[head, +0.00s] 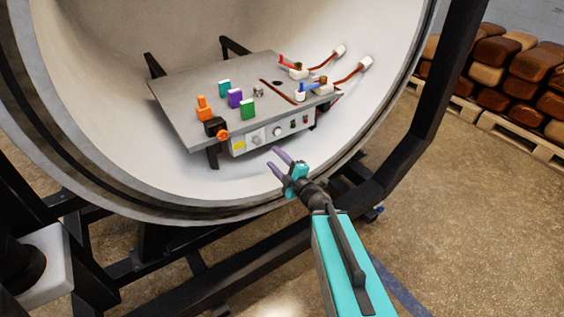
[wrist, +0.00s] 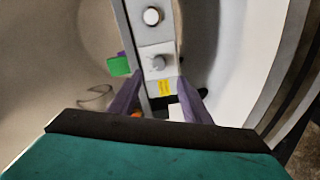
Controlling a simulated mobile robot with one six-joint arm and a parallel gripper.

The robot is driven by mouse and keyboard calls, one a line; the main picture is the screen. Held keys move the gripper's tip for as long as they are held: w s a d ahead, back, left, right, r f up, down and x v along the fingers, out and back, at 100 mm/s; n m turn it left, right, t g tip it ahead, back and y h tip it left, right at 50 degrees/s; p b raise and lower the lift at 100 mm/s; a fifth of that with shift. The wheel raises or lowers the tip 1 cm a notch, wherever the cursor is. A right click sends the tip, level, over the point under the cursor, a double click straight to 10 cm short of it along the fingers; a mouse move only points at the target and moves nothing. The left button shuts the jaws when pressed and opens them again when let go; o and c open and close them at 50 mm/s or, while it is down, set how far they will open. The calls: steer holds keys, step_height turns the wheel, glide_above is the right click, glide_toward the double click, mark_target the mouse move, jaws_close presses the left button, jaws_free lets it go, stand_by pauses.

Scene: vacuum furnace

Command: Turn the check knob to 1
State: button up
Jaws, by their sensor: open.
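The panel front (head: 268,134) on the near side of the grey plate carries a small grey knob (head: 256,140) beside a yellow label (head: 238,146). A round white dial or button (head: 278,131) sits to its right. I cannot read any marking, nor which setting the knob points to. In the wrist view the knob (wrist: 158,62) lies ahead of and roughly between the two purple fingers, with the yellow label (wrist: 165,87) nearer. My gripper (head: 273,157) is open and empty, a little in front of and below the panel, apart from the knob.
The plate (head: 185,95) stands inside the round chamber (head: 110,120). It bears orange, purple and green blocks (head: 235,98), a black-orange part (head: 217,129), and red and blue handles (head: 307,87) with cables. The chamber's rim (head: 250,207) passes below my arm.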

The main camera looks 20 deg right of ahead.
steer(key=shift+p+v, duration=1.95)
steer(key=shift+p, duration=0.9)
